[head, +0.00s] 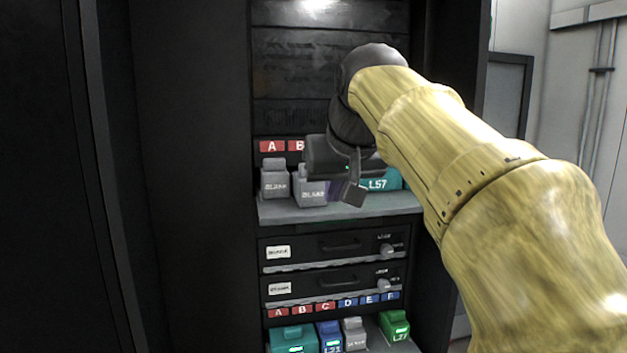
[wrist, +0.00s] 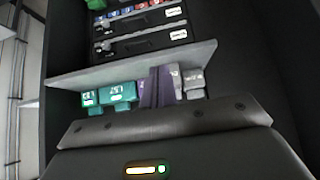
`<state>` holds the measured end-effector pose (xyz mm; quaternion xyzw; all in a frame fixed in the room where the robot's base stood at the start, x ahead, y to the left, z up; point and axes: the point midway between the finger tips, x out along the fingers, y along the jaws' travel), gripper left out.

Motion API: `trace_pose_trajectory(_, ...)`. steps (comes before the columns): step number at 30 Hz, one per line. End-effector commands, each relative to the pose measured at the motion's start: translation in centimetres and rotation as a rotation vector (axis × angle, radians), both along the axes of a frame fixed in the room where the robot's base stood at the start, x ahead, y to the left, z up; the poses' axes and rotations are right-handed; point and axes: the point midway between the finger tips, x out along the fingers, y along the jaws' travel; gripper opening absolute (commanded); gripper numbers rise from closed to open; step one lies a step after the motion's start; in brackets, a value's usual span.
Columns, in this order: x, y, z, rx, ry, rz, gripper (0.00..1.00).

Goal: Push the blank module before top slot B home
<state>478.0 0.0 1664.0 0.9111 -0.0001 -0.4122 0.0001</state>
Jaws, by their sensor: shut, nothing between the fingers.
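The grey blank module (head: 312,187) before top slot B stands on the upper shelf, further out than the grey blank at slot A (head: 275,180). In the wrist view, turned about upside down, the slot B blank (wrist: 176,80) is partly hidden beside a purple module (wrist: 157,90). My gripper (head: 354,194) is shut and empty, in front of the upper row, to the right of the slot B blank. I cannot tell whether it touches anything. Its body hides the labels right of B and part of the row.
A teal module (head: 380,181) marked L57 sits right of my gripper. The grey shelf (head: 345,208) juts out under the row. Below are two drawers with handles (head: 340,246), then a lower row of modules, including a green one (head: 395,326).

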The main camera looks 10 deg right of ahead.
Motion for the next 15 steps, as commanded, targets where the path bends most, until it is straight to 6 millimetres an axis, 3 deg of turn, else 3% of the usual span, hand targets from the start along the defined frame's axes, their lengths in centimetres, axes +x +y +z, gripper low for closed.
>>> trace_pose_trajectory(15, 2.3, 0.0, -0.9, 0.001, 0.002, 0.001, 0.0)
